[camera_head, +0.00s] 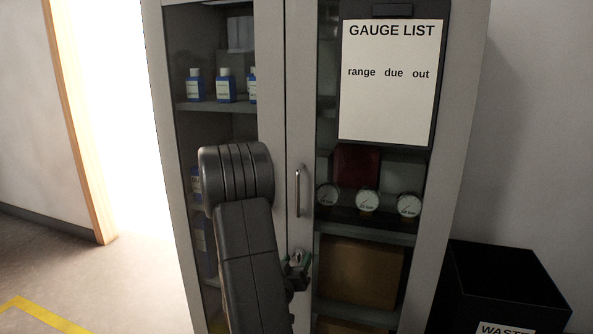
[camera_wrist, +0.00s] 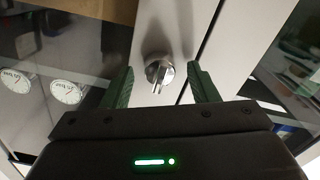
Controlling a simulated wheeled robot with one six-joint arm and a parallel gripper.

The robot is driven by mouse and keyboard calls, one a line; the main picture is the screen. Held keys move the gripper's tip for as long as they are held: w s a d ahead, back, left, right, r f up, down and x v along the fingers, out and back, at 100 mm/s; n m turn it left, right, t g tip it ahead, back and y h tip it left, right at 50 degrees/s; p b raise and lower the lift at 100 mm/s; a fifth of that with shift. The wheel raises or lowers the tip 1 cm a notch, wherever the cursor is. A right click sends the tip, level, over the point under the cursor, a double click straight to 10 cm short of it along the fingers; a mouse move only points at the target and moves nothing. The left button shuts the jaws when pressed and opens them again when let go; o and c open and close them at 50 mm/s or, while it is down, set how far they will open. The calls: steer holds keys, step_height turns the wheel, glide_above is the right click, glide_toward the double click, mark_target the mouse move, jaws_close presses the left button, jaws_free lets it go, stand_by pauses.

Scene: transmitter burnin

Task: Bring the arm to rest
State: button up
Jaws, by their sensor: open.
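My gripper (camera_wrist: 161,90) shows in the wrist view with its two green fingers apart. A vertical handle (camera_head: 298,192) stands above my gripper.
Blue bottles (camera_head: 225,86) and several round gauges (camera_head: 367,200) stand on shelves behind the glass. A gauge list (camera_head: 388,95) hangs on the right door. A black waste bin (camera_head: 500,285) stands at right. Floor (camera_head: 85,265) is clear at left, by a bright doorway.

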steer(key=shift+m, duration=1.9)
steer(key=shift+f+b, duration=0.1)
steer(key=shift+b, duration=0.2)
